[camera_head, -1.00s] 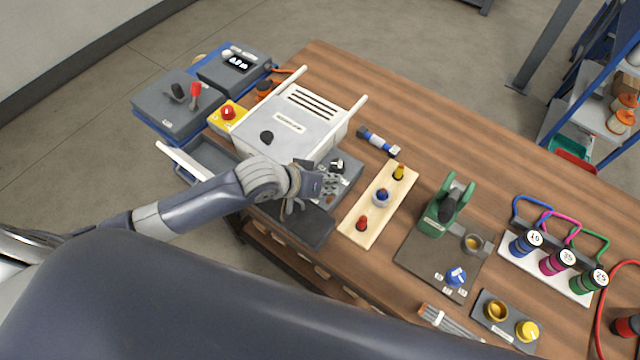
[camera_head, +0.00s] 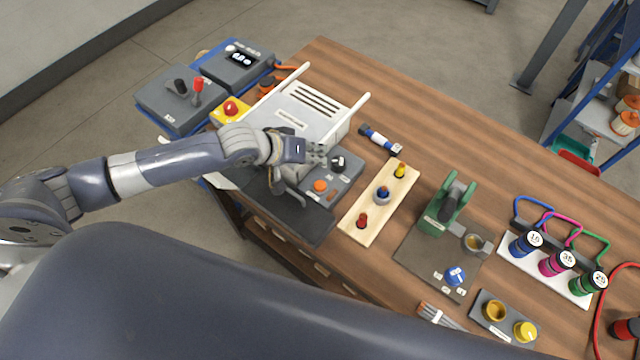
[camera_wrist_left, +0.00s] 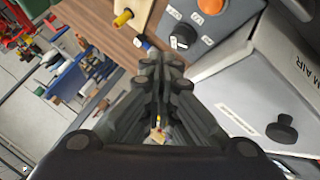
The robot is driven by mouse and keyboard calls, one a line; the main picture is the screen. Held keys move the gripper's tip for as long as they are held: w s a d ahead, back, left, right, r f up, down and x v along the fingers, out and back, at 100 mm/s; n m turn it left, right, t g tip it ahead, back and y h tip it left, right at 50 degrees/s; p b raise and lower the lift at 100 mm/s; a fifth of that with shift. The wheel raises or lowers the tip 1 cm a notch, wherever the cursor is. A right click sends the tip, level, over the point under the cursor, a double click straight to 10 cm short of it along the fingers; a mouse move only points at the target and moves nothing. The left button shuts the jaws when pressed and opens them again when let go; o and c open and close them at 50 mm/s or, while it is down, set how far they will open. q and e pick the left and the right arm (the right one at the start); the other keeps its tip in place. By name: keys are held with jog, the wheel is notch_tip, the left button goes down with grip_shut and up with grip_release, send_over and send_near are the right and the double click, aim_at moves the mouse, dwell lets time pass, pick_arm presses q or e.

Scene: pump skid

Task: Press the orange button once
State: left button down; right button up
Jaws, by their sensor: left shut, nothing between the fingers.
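The orange button (camera_head: 320,186) sits on a grey control box (camera_head: 343,178), in front of the white-lidded unit. It also shows at the top of the left wrist view (camera_wrist_left: 211,6). A black knob (camera_head: 338,163) is on the same box, behind the button. My left gripper (camera_head: 318,152) is shut and empty. In the head view it appears above the box, up and left of the knob, apart from the button. In the left wrist view its closed fingers (camera_wrist_left: 160,62) point toward the table, left of the box. My right gripper is not in view.
The white-lidded unit (camera_head: 300,118) with raised rails stands behind the box. A red mushroom button on a yellow box (camera_head: 231,110) is at left. A wooden board with coloured pegs (camera_head: 358,222) lies close right of the box. Bare table lies at back right.

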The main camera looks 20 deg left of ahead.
pick_arm(q)
jog(key=b, duration=0.7)
send_over(317, 183)
notch_tip(317, 183, down, 6)
jog(key=shift+f, duration=0.2)
jog(key=shift+f+b, duration=0.3)
jog(key=shift+f, duration=0.75)
jog(key=shift+f, duration=0.1)
jog(key=shift+f, duration=0.3)
